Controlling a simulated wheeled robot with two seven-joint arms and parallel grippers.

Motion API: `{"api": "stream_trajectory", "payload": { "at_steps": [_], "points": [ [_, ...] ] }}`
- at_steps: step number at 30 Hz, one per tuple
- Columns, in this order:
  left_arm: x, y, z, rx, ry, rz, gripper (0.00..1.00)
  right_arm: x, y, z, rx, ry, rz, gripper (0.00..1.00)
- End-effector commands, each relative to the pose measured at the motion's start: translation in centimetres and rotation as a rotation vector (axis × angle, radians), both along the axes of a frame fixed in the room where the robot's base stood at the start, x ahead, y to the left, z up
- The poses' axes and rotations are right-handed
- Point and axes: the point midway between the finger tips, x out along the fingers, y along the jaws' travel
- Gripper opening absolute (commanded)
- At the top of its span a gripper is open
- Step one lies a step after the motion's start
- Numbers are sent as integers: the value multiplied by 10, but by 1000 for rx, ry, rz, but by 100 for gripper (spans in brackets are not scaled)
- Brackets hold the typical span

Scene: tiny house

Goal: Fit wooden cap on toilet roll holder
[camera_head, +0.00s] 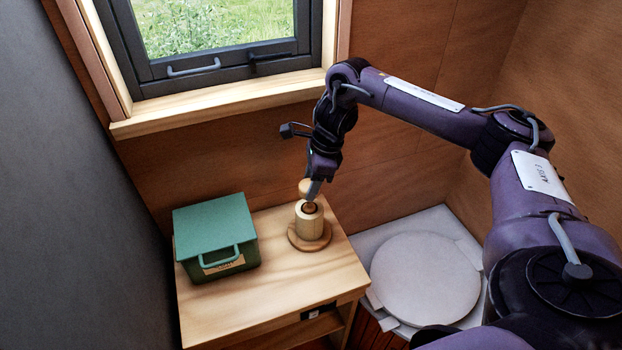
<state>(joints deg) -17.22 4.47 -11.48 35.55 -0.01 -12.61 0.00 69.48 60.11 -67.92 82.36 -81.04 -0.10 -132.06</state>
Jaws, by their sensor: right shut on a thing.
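The toilet roll holder (309,238) stands upright on the wooden cabinet, with a round wooden base and a pale roll around its post. My right gripper (311,190) comes down from above and points at the top of the holder. It is shut on the wooden cap (304,185), a small light-brown round piece that is partly hidden by the fingers. The cap is just above the top of the roll. I cannot tell whether it touches the post. My left gripper is not in view.
A green lidded box (215,232) with a handle stands left of the holder on the wooden cabinet (275,275). A round white toilet lid (425,278) is to the right. A window (215,40) with a wooden sill is behind. The cabinet's front part is clear.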

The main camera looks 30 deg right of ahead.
Motion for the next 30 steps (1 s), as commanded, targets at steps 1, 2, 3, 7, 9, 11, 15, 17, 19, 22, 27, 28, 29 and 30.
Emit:
{"api": "stream_trajectory", "payload": {
  "at_steps": [1, 2, 3, 7, 9, 11, 15, 17, 19, 22, 27, 28, 29, 30],
  "points": [
    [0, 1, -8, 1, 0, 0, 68, 0, 0, -9, 0, 0, 0, 24],
    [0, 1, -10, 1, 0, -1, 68, 0, 0, -12, 0, 0, 0, 24],
    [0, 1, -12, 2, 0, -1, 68, 0, 0, -15, 1, 0, 0, 24],
    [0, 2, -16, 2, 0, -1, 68, 1, 0, -21, 1, -2, 0, 24],
    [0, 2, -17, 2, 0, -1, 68, 1, 0, -23, 1, -3, -1, 24],
    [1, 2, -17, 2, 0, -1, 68, 1, 0, -23, 1, -3, -1, 24],
    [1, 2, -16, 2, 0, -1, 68, 1, 0, -22, 1, -2, 0, 24],
    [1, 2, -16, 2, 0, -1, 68, 1, 0, -22, 1, -2, 0, 24],
    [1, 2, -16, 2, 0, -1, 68, 1, 0, -22, 1, -2, 0, 24],
    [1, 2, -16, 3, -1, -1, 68, 0, 0, -22, 0, -1, 0, 24],
    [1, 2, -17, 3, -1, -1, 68, 0, 0, -22, 1, -1, 4, 24],
    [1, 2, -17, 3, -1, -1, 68, 0, 0, -22, 1, -1, 4, 24],
    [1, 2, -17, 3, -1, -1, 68, 0, 0, -22, 1, -1, 4, 24],
    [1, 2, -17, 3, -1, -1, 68, 0, 0, -22, 1, -1, 4, 24]
  ]
}}
